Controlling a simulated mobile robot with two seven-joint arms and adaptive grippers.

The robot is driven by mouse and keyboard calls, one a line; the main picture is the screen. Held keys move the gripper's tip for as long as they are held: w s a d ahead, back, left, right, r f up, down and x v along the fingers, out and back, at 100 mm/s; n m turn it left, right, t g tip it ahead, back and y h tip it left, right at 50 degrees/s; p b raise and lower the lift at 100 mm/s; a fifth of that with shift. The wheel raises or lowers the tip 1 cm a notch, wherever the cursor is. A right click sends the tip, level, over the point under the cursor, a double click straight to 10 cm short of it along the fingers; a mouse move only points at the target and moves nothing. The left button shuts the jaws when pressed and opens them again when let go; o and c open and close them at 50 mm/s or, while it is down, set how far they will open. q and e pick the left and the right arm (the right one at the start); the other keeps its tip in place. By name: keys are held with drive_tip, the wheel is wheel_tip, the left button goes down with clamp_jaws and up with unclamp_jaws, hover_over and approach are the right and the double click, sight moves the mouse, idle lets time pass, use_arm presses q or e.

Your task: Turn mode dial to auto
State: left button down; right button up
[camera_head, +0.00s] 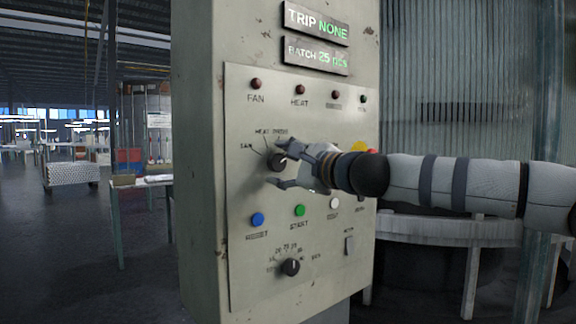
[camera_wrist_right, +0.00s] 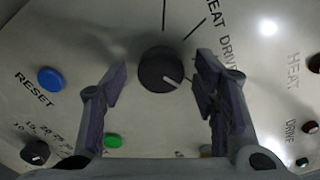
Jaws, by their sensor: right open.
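The mode dial (camera_head: 277,162) is a round dark knob on the grey control panel, also seen in the wrist view (camera_wrist_right: 160,70). Labels FAN, HEAT and DRIVE are readable around it; no AUTO label is readable, and my gripper covers the dial's right side in the head view. The dial's white mark points to lower right in the wrist view, past the DRIVE tick line. My right gripper (camera_head: 279,167) is open, its fingers on either side of the dial. In the wrist view the fingertips (camera_wrist_right: 162,72) stand apart from the knob, with gaps on both sides. My left gripper is not in view.
Below the dial are a blue RESET button (camera_head: 257,219), a green START button (camera_head: 299,210), a white button (camera_head: 334,203) and a smaller dial (camera_head: 290,267). Indicator lamps (camera_head: 300,89) line the panel's top. A yellow and red control (camera_head: 361,148) is partly hidden behind my right wrist.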

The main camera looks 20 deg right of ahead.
drive_tip(key=v, duration=1.1)
drive_tip(key=shift+s, duration=0.4)
drive_tip(key=shift+d, duration=0.1)
